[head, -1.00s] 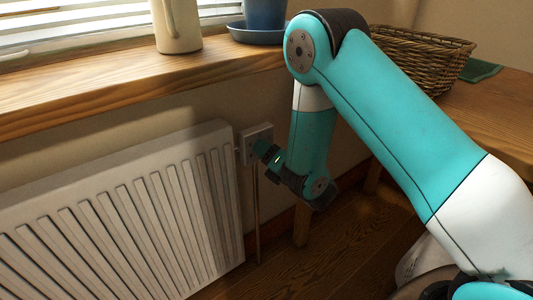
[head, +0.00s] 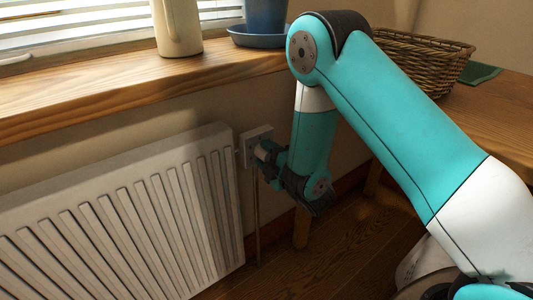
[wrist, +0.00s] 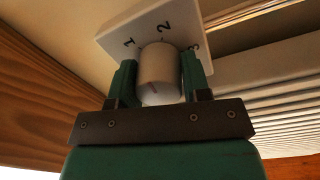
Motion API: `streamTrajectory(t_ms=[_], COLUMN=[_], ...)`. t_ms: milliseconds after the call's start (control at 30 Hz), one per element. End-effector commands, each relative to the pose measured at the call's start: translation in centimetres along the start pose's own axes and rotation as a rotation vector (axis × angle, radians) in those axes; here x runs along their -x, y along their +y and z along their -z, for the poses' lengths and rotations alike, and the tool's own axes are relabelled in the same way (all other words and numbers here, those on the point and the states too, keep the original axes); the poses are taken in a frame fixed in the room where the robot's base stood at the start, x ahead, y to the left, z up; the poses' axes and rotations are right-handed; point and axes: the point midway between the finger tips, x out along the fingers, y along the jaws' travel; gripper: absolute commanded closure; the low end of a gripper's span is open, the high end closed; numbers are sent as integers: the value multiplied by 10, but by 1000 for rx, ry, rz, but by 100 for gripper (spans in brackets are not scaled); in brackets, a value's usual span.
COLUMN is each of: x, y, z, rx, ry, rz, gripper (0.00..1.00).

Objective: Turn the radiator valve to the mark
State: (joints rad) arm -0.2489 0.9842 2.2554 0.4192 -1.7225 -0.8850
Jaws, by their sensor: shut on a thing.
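The radiator valve is a pale round knob (wrist: 160,66) on a white square plate (wrist: 140,24) with the numbers 1, 2 and 3. In the wrist view, 2 is above the knob, 1 is to its left and 3 is partly hidden by the right finger. My gripper (wrist: 160,76) is shut on the knob, one dark green finger on each side. In the head view the plate (head: 258,133) is on the wall beside the radiator, with my gripper (head: 266,151) at the knob.
The white radiator (head: 130,215) stands just left of the valve. A wooden sill (head: 130,83) above carries a cream jug (head: 177,28) and a blue pot (head: 265,14) on a saucer. A wooden table (head: 500,115) with a wicker basket (head: 425,62) is at the right.

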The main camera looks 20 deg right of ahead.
Motion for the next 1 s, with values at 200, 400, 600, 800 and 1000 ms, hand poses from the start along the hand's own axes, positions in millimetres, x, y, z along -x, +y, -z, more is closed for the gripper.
streamTrajectory(t_ms=[200,400,600,800,1000], x=[1,1,1,2,2], y=[0,0,1,0,1], z=[-2,-2,-1,-1,-1], rx=[-203,-393,-583,-773,-962], ry=[-14,-22,-30,-39,-47], rz=[2,1,-1,-1,-3], gripper=[80,80,80,80,80])
